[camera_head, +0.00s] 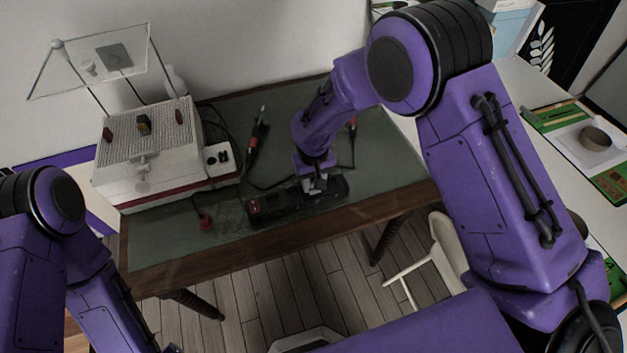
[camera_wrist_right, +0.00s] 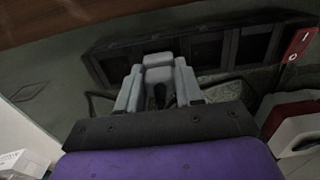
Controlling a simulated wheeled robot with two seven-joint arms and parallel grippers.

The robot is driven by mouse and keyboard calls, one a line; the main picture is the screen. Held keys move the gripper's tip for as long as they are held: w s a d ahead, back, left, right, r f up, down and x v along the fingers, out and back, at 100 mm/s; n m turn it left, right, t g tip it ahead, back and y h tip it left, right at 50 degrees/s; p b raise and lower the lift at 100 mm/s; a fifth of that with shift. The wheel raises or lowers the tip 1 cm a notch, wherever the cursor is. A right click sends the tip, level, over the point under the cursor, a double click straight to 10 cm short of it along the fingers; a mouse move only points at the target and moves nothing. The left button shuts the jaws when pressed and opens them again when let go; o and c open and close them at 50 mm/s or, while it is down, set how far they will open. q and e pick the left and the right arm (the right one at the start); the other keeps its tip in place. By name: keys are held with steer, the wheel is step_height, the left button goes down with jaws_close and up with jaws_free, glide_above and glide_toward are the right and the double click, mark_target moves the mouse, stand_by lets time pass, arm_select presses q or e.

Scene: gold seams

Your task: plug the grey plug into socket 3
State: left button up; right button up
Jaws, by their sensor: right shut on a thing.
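The black power strip (camera_head: 275,207) lies near the front edge of the green-topped table, with a red switch at its left end. In the right wrist view the strip (camera_wrist_right: 105,62) shows a row of dark square sockets and the red switch (camera_wrist_right: 298,45) at the right. My right gripper (camera_head: 314,184) points down over the right half of the strip. It is shut on the grey plug (camera_wrist_right: 158,72), which sits between the fingers, overlapping the strip in the picture. I cannot tell if the plug is seated or which socket it meets. My left gripper is out of view.
A white box machine (camera_head: 140,175) with a perforated top and clear shield stands at the left. A red plug (camera_head: 205,222) on a cable lies left of the strip. Red-and-black tools (camera_head: 252,145) and loose cables lie behind it. A cream chair (camera_head: 447,243) stands at the right front.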

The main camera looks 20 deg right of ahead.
stand_by(0.7)
steer(key=shift+p, duration=0.45)
steer(key=shift+r, duration=0.1)
stand_by(0.4)
steer(key=shift+p, duration=0.35)
steer(key=shift+p, duration=0.35)
stand_by(0.4)
steer(key=shift+f+b, duration=0.35)
steer(key=shift+f, duration=0.35)
